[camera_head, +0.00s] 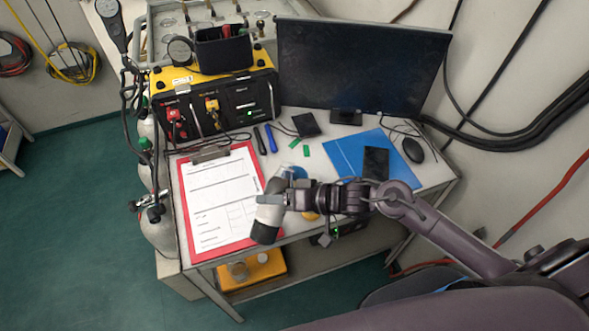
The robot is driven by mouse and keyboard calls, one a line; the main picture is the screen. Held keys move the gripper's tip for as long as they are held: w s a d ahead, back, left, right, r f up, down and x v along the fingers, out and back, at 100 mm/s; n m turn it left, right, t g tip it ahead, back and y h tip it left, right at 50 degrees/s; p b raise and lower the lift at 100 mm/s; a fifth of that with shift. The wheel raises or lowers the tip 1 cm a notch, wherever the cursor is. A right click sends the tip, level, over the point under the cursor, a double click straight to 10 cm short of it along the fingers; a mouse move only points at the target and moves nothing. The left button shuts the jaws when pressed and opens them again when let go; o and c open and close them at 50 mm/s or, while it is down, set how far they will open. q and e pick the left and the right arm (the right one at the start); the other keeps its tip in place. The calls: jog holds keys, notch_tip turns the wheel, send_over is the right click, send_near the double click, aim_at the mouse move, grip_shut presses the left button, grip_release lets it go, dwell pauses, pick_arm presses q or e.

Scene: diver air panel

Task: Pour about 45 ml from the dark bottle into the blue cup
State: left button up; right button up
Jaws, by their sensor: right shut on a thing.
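My right gripper (284,197) reaches in from the right over the desk's front part. It is shut on the dark bottle (265,234), which has a dark grey body and a pale band. The bottle is over the lower right of the clipboard; its narrower end is toward the blue cup. How far it tilts is hard to tell. The blue cup (292,172) is just behind the gripper, partly hidden by it. Its inside and any liquid cannot be made out. My left gripper is out of view.
A red clipboard (185,215) with a form lies left of the bottle. Behind are a yellow-and-black air panel (215,105) and a monitor (360,70). The desk's front edge is close below the bottle.

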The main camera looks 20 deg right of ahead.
jog(key=shift+w+d+r+n+p, duration=0.15)
jog(key=shift+r+n+p, duration=0.15)
jog(key=shift+r+p, duration=0.15)
jog(key=shift+h, duration=0.3)
jog(key=shift+w+f, duration=0.1)
jog(key=shift+n+t, duration=0.3)
jog(key=shift+r+p, duration=0.25)
jog(key=shift+p, duration=0.2)
jog(key=shift+r+n+t+h+p, duration=0.2)
jog(key=shift+n+t+h+p, duration=0.1)
jog(key=shift+n+h, duration=0.15)
jog(key=shift+s+a+n, duration=0.2)
jog(key=shift+s+n, duration=0.05)
jog(key=shift+n, duration=0.2)
jog(key=shift+s+a+n+t+h, duration=0.15)
jog(key=shift+n+t+h, duration=0.3)
jog(key=shift+n+t, duration=0.05)
jog(key=shift+a+f+n+t+h+b, duration=0.1)
jog(key=shift+f+n+t+h+b, duration=0.1)
jog(key=shift+n+t+h+b, duration=0.8)
